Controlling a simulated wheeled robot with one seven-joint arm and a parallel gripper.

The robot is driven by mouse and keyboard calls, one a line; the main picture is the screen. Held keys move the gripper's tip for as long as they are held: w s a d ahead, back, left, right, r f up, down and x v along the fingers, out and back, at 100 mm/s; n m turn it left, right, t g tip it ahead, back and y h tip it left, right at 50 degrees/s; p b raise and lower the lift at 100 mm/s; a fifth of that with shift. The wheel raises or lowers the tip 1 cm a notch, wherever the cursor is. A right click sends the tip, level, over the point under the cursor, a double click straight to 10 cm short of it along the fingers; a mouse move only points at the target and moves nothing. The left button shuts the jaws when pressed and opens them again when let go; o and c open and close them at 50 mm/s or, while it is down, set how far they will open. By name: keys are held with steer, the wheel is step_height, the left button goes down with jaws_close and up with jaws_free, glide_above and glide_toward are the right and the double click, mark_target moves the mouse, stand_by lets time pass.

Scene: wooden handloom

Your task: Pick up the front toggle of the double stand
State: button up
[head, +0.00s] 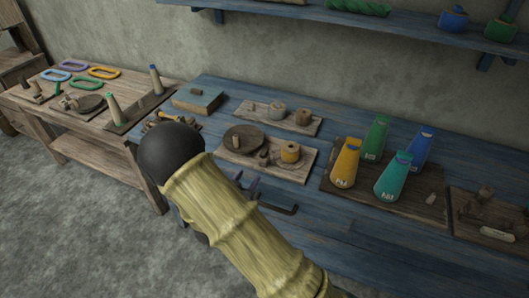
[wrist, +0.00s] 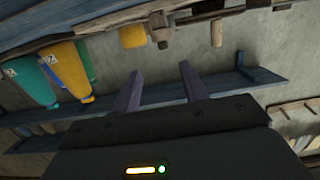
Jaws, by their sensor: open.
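I take this for the double stand, but cannot be sure. In the wrist view the toggle-like piece (wrist: 159,28) is at the top, between the spool (wrist: 132,36) and the peg (wrist: 216,33). My gripper (wrist: 160,75) is open and empty, its purple-grey fingers apart from the piece. In the head view my gripper (head: 246,183) is partly hidden by my arm, in front of the board.
Yellow (head: 345,162), green (head: 375,138), blue (head: 421,146) and teal (head: 392,178) cones stand on a board to the right. Another board (head: 255,108) with spools lies behind. A board of wooden pieces (head: 490,238) is at far right. A blue shelf (head: 400,26) hangs above.

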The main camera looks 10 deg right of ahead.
glide_toward(261, 155)
steer(key=x, duration=0.4)
steer(key=shift+w+d+f+p, duration=0.1)
steer(key=shift+d+f+p, duration=0.25)
steer(key=shift+d+f, duration=0.1)
steer(key=shift+w+d+r, duration=0.15)
steer(key=shift+w+d, duration=0.05)
steer(key=shift+w, duration=0.25)
steer(key=x, duration=0.3)
steer(key=p+x, duration=0.1)
steer(key=shift+w+r, duration=0.15)
steer(key=shift+w, duration=0.1)
jaws_close()
